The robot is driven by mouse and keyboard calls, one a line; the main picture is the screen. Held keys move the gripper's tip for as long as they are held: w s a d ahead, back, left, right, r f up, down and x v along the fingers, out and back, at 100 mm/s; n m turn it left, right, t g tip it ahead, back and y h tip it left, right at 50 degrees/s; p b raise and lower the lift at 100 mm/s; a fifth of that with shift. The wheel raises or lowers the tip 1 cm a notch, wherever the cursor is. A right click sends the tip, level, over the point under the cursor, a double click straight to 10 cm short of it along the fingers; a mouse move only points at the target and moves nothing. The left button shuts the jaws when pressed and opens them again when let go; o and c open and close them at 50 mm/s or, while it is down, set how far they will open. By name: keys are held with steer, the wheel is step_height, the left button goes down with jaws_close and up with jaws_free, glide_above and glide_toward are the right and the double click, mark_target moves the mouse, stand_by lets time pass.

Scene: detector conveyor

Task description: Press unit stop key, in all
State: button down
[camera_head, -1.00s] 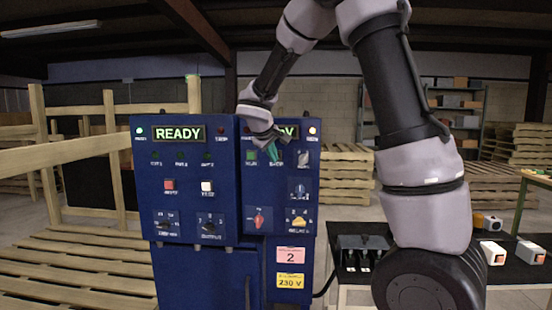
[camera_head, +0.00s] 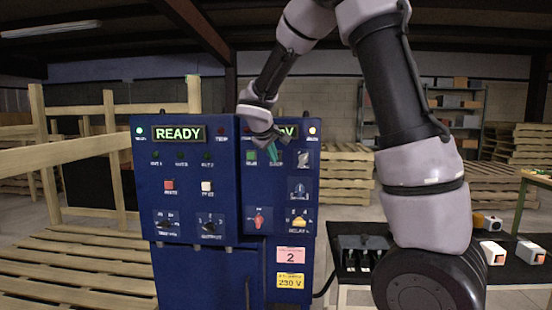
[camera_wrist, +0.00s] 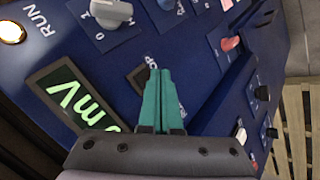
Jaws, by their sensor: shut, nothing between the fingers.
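The unit panel is the right-hand blue panel (camera_head: 284,190), with a green "mV" display (camera_wrist: 76,96) partly covered by my gripper. The key at that plate is hidden behind the fingers. My gripper (camera_head: 274,154) has teal fingers pressed together, empty, with the tips over or at the plate; it fills the middle of the wrist view (camera_wrist: 158,74). I cannot tell whether the tips touch the key. A green key (camera_head: 251,155) sits left of the fingers.
A grey rotary knob (camera_wrist: 110,12) and a lit RUN lamp (camera_wrist: 12,32) are near the fingers. A red switch (camera_wrist: 230,43) is on the same panel. The left panel has a READY display (camera_head: 179,134), a red key (camera_head: 169,185) and a white key (camera_head: 207,185).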

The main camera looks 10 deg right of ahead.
steer(key=shift+w+d, duration=0.15)
steer(key=shift+w, duration=0.25)
steer(key=shift+w+d, duration=0.1)
steer(key=shift+w, duration=0.4)
stand_by(0.7)
steer(key=shift+s, duration=0.1)
steer(key=shift+s+a, duration=0.25)
steer(key=shift+s, duration=0.55)
steer(key=shift+s+a, duration=0.25)
steer(key=shift+s, duration=0.55)
steer(key=shift+s+a, duration=0.25)
steer(key=shift+s, duration=0.55)
steer(key=shift+s+a, duration=0.25)
steer(key=shift+s, duration=0.55)
